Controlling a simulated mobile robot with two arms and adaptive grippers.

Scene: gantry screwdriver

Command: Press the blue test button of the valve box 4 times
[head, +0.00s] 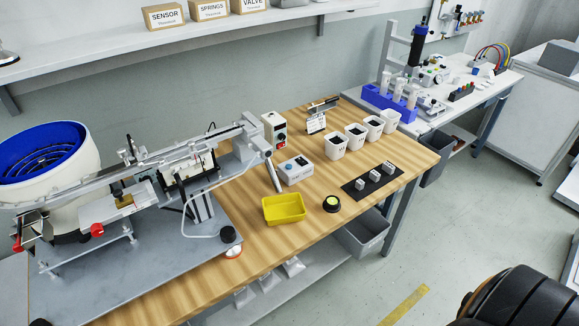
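A small white-grey box (299,177) with a blue button (288,168) on its top sits on the wooden workbench (245,265), behind the yellow tray; I take it to be the valve box. A dark panel or label shows beside the button, too small to read. Nothing touches the button. Neither of my grippers is in view.
The yellow tray (284,217) and a round black-and-yellow piece (332,204) stand in front of the box. A control box with a red button (281,136) stands behind it. The feeder with a blue bowl (42,150) fills the left. White cups (335,148) stand right.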

